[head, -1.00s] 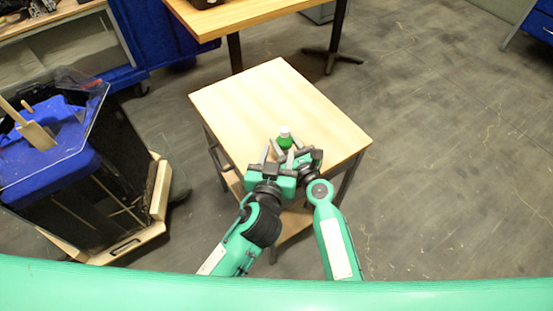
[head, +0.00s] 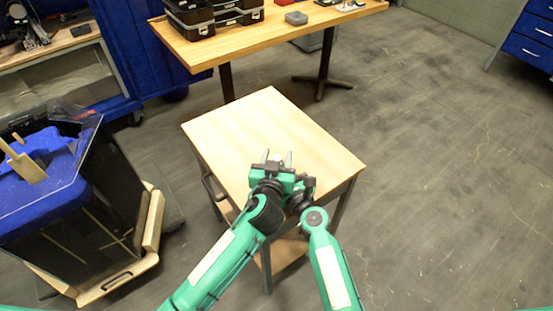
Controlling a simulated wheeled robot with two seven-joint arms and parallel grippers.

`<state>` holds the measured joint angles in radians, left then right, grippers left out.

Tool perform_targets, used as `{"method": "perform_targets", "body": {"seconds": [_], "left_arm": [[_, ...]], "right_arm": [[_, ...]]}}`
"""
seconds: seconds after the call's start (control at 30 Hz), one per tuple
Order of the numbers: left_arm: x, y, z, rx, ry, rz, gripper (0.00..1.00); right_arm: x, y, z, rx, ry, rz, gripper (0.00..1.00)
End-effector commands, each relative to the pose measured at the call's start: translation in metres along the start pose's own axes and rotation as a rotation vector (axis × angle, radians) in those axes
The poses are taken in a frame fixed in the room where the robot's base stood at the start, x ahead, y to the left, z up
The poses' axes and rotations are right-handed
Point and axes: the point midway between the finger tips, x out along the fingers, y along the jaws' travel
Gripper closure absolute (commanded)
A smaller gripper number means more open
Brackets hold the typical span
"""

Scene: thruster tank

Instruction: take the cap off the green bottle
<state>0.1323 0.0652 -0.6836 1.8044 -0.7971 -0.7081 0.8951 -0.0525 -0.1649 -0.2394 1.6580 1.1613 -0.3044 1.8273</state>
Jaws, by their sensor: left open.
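My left gripper (head: 277,156) is over the near part of the small wooden table (head: 245,125). Its two grey fingers are apart and point away from me. A small pale patch shows between the fingers; it may be the bottle's cap, but it is too small to be sure. The green bottle's body is hidden behind my grippers. My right gripper (head: 304,184) is close against the left one, just to its right and nearer to me. Its fingers are hidden, so I cannot tell how they stand.
A workbench (head: 285,36) with black cases (head: 205,15) and a grey box (head: 296,18) stands behind. A dark bin with a blue lid (head: 45,165) is at the left. The far part of the small table is clear. Open floor lies to the right.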

Motion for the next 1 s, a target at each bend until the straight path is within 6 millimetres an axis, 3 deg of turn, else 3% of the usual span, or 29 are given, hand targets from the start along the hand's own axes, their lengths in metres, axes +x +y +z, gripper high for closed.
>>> {"method": "perform_targets", "body": {"seconds": [0.07, 0.2, 0.3, 1.0], "left_arm": [[-0.0002, 0.0001, 0.0000, 0.000, 0.000, 0.000, 0.58], [-0.0003, 0.0001, 0.0000, 0.000, 0.000, 0.000, 0.86], [-0.0003, 0.0000, 0.0000, 0.000, 0.000, 0.000, 1.00], [-0.0005, -0.0001, -0.0007, 0.000, 0.000, 0.000, 1.00]], "right_arm": [[-0.0001, 0.0000, -0.0004, 0.000, 0.001, 0.000, 0.99], [-0.0001, 0.0000, -0.0004, 0.000, 0.001, 0.000, 0.99], [-0.0001, 0.0000, -0.0004, 0.000, 0.001, 0.000, 0.99], [-0.0002, -0.0001, -0.0005, 0.000, 0.001, 0.000, 0.99]]}}
